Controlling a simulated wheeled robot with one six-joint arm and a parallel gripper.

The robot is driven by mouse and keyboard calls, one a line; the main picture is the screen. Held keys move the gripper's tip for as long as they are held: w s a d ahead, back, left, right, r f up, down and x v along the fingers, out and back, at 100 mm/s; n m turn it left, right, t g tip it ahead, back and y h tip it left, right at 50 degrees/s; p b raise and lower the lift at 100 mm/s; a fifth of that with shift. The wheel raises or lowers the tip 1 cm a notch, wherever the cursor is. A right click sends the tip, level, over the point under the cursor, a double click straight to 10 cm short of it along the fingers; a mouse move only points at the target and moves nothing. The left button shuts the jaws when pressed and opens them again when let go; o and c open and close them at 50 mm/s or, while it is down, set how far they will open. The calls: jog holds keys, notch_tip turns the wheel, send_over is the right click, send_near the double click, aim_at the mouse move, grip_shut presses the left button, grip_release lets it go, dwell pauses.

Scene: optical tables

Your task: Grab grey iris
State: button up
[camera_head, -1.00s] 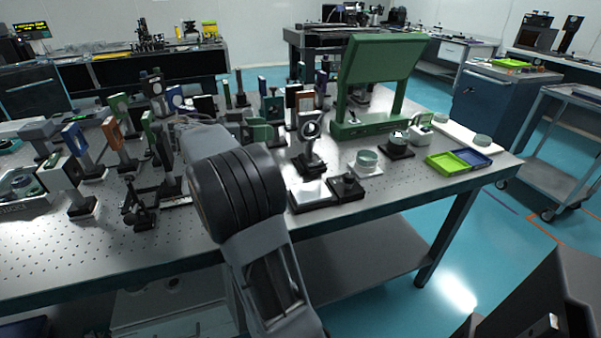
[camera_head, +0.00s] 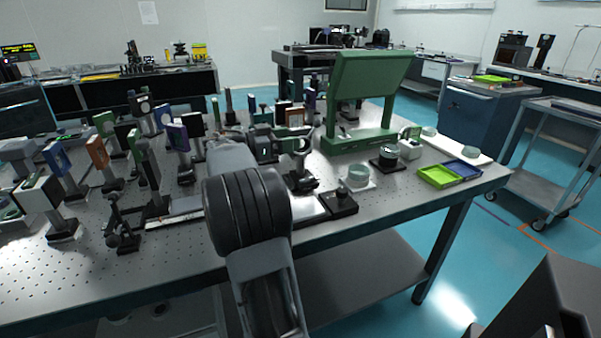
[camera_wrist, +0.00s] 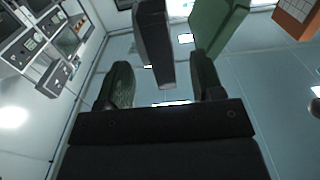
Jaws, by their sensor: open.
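In the wrist view my gripper (camera_wrist: 163,84) is open, with a dark finger on each side. A grey upright slab (camera_wrist: 153,45) shows between the fingertips and beyond them. It does not clearly touch either finger, and I cannot tell whether it is the iris. In the head view a dark grey ring-shaped mount (camera_head: 302,144), possibly the grey iris, stands upright on a post and base on the optical table (camera_head: 340,222). It is just right of my arm's far end.
Several post-mounted optics crowd the table left of my arm, including an orange one (camera_head: 98,151) and a blue one (camera_head: 61,156). A green frame (camera_head: 366,95) stands behind the ring mount. A lime tray (camera_head: 440,176) lies near the right corner. A green block (camera_wrist: 216,30) shows beyond the right finger.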

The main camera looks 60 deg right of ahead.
aim_at(301, 155)
jog(key=shift+x, duration=1.95)
grip_shut()
